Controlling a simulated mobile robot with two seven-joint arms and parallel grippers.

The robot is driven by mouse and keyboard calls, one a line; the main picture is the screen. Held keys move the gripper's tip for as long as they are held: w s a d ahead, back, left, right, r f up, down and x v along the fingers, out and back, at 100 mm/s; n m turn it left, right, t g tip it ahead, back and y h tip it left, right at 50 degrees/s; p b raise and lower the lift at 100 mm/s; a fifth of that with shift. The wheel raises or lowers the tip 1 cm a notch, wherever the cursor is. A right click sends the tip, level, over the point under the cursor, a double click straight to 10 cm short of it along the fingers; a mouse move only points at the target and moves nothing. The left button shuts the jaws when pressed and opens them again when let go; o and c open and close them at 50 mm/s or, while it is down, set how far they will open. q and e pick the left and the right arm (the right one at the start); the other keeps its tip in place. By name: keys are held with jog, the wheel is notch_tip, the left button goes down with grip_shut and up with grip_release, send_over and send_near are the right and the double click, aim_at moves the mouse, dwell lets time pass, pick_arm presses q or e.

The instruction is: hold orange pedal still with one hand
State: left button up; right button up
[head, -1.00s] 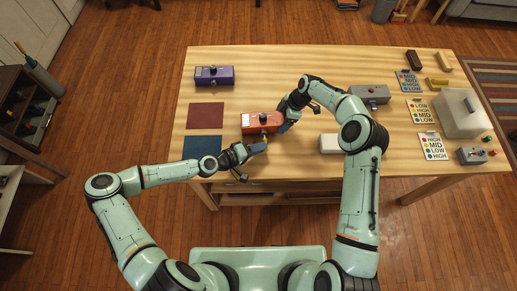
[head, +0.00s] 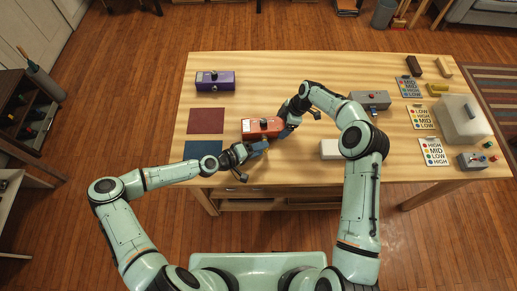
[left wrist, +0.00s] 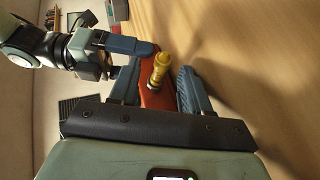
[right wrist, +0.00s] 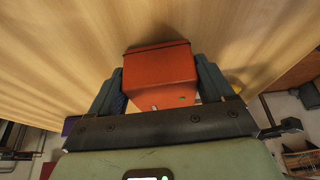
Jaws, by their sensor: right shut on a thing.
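The orange pedal (head: 259,126) lies on the table, left of centre. My right gripper (head: 288,128) is shut on its right end; in the right wrist view the pedal (right wrist: 158,75) sits between both fingers (right wrist: 160,88). My left gripper (head: 262,147) is at the pedal's near side. In the left wrist view its fingers (left wrist: 158,85) are apart, either side of a yellow plug-like piece (left wrist: 160,66) at the orange pedal (left wrist: 152,98), with gaps showing. In the head view the yellow piece is hidden by the left gripper.
A purple pedal (head: 214,80), a red mat (head: 205,121) and a blue mat (head: 202,150) are at left. A grey pedal (head: 371,99) and a white block (head: 329,149) lie near my right arm.

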pick_arm(q)
jog(key=v, duration=1.2)
jog(key=shift+r, duration=0.1)
pick_arm(e)
jog(key=o, duration=1.1)
jog(key=shift+o, duration=0.2)
jog(key=shift+r, duration=0.1)
jog(key=v, duration=1.2)
jog(key=shift+a, duration=0.1)
